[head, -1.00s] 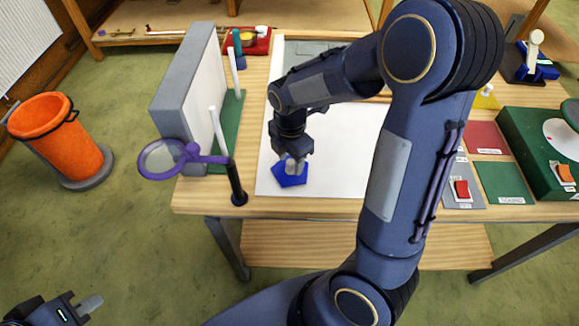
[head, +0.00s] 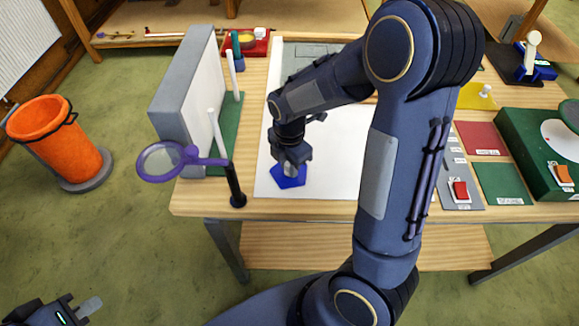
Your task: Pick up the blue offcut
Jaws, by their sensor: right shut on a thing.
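The blue offcut (head: 287,181) is a small flat angular piece on the white sheet (head: 335,180), near the front edge of the table. My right gripper (head: 291,170) points down onto it and is shut on it; the fingers hide part of its top. I cannot tell whether the offcut is clear of the sheet. My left gripper (head: 82,311) is at the bottom left, away from the table. Only its end shows and its jaw gap is unclear.
A purple-rimmed magnifier (head: 165,160) on a black post and a grey upright block (head: 185,90) stand left of the sheet. Red and green mats (head: 500,183) and a green box with a switch (head: 535,140) lie right. An orange bin (head: 55,135) stands on the floor.

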